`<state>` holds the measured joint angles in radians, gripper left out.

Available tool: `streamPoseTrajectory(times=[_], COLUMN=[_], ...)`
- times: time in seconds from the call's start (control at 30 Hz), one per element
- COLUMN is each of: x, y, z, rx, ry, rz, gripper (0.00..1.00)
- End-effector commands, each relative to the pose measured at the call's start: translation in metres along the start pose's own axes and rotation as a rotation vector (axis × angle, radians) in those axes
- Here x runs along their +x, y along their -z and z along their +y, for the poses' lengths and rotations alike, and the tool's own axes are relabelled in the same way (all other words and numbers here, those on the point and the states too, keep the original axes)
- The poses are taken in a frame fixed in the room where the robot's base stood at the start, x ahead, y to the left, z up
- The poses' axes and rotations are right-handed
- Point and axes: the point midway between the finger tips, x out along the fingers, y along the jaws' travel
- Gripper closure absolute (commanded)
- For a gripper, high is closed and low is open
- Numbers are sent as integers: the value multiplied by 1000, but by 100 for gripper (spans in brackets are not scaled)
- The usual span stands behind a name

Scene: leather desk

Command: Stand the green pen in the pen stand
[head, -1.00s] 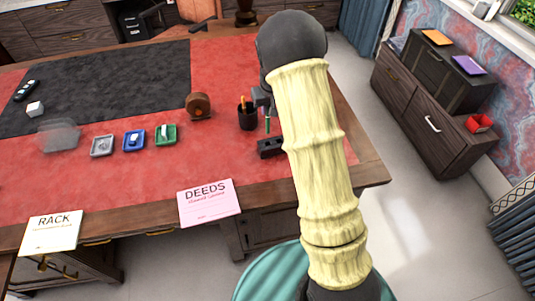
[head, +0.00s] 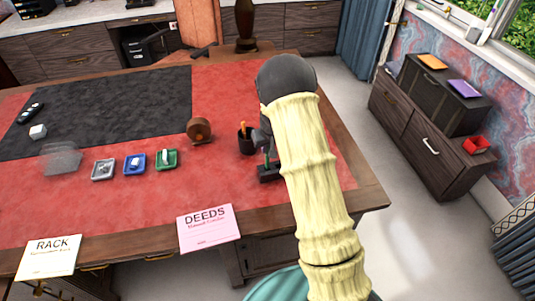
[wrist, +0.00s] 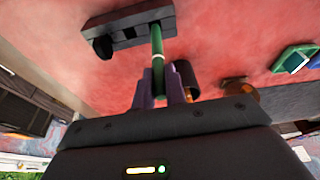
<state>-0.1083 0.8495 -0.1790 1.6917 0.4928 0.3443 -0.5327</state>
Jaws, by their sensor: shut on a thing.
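The green pen (head: 266,158) is upright in my gripper (head: 265,142), over the small dark block-shaped pen stand (head: 268,174) near the desk's right side. In the wrist view, my gripper (wrist: 162,88) is shut on the green pen (wrist: 157,50). The pen's far end meets the dark pen stand (wrist: 128,33) right of its middle. I cannot tell whether that end is inside a hole or only against the top. A dark round feature shows at the stand's left end in the wrist view. My arm hides part of the stand's right side in the head view.
A black cup (head: 246,146) with an orange pen stands just behind and left of the stand. A brown round object (head: 200,131) and green (head: 166,159), blue (head: 135,163) and grey (head: 104,169) trays lie further left.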

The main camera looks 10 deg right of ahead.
Motion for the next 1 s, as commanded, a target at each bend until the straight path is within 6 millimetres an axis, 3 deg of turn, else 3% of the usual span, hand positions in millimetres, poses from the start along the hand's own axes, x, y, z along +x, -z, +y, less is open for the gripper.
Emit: streamPoseTrajectory(times=[0.13, 0.4, 0.77, 0.8, 0.87, 1.0], x=[5, 35, 39, 38, 38, 38], y=[-2, -11, -12, -12, -12, -12], z=[0, 0, 0, 0, 0, -1], rx=[0, 1, 0, 0, 0, -1], ry=[0, 0, 0, 0, 0, 0], rz=[-2, -2, -1, 0, -1, -1], gripper=[100, 100, 100, 79, 68, 65])
